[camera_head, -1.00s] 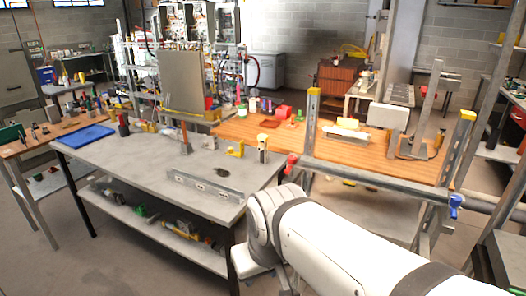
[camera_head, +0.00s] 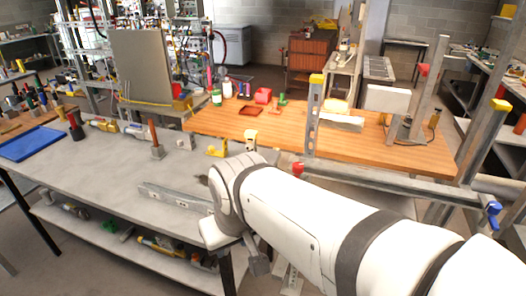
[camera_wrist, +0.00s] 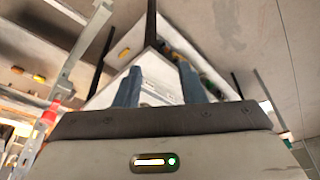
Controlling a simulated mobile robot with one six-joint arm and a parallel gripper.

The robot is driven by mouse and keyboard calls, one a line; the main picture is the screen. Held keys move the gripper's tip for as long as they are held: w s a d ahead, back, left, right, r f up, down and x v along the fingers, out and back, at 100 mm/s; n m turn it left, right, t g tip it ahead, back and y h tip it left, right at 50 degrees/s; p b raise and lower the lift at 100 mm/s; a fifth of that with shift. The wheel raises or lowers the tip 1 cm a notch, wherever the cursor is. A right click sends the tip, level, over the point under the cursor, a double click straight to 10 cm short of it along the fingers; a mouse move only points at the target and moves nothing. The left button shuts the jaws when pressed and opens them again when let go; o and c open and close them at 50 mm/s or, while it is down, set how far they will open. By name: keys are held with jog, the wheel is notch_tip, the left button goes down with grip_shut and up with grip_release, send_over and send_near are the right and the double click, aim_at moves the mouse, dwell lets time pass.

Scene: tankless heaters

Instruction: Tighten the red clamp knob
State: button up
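In the head view a small red knob (camera_head: 297,168) sits at the left end of a grey metal rail (camera_head: 385,188) along the front of the wooden bench. A second red piece (camera_head: 423,70) is on a metal upright farther back. A blue knob (camera_head: 494,208) is at the rail's right end. In the wrist view a blurred red piece (camera_wrist: 49,116) shows at the left, outside my fingers. My gripper (camera_wrist: 160,77) has its two blue-grey fingers apart with nothing seen between them. In the head view my white arm hides most of the gripper, below and left of the red knob.
A grey workbench (camera_head: 110,170) with a lower shelf stands at the left, its right end close to my wrist. The wooden bench (camera_head: 285,128) is behind the rail. A yellow-topped metal post (camera_head: 314,115) rises beside the red knob.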

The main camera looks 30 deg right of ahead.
jog(key=shift+o, duration=1.4)
jog(key=shift+w+d+f, duration=0.1)
jog(key=shift+d+f, duration=0.1)
jog(key=shift+d, duration=0.2)
jog(key=shift+o, duration=0.2)
jog(key=w+d+f+n+g+h, duration=0.1)
jog(key=d+f+n+g+h, duration=0.1)
jog(key=d, duration=0.4)
jog(key=shift+w+d+n+g+h+p, duration=0.15)
jog(key=shift+w+n+g+h+p, duration=0.15)
jog(key=shift+n+g+h, duration=0.35)
jog(key=n+h+p, duration=0.2)
jog(key=n+h, duration=1.2)
jog(key=h, duration=0.1)
send_near(298, 164)
jog(key=shift+d+g, duration=0.25)
jog(key=shift+d, duration=0.9)
jog(key=shift+n, duration=0.25)
jog(key=d+p, duration=0.2)
jog(key=d, duration=0.5)
jog(key=shift+s+d, duration=0.1)
jog(key=shift+d, duration=0.25)
jog(key=shift+c, duration=0.2)
jog(key=c, duration=0.9)
